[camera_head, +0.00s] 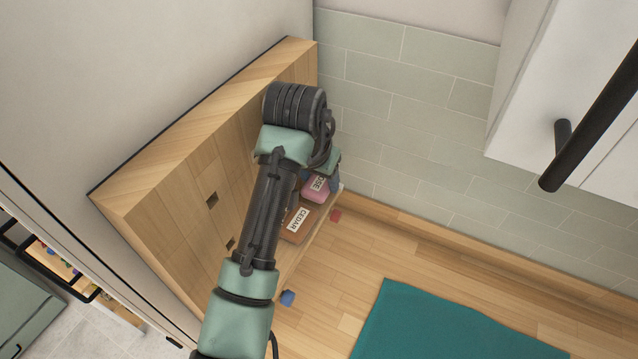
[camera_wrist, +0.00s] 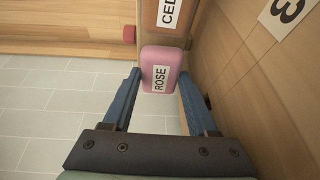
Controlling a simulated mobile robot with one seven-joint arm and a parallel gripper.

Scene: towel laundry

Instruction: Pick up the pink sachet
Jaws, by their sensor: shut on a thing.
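The pink sachet (camera_head: 316,189) carries a white label reading ROSE. It also shows in the wrist view (camera_wrist: 162,70), upright between the blue fingertips of my gripper (camera_wrist: 160,88). My gripper is shut on it, with one finger at each side. In the head view my arm hides most of the gripper and part of the sachet. A brown sachet labelled CEDAR (camera_head: 297,221) lies beside the pink one, and its lower end shows in the wrist view (camera_wrist: 168,20).
A wooden panel (camera_head: 205,165) with square holes stands close on the left. A tiled wall is behind. A red block (camera_head: 336,215) and a blue block (camera_head: 288,298) sit near the ledge. A teal towel (camera_head: 440,325) lies on the wooden counter (camera_head: 440,245), which is otherwise clear.

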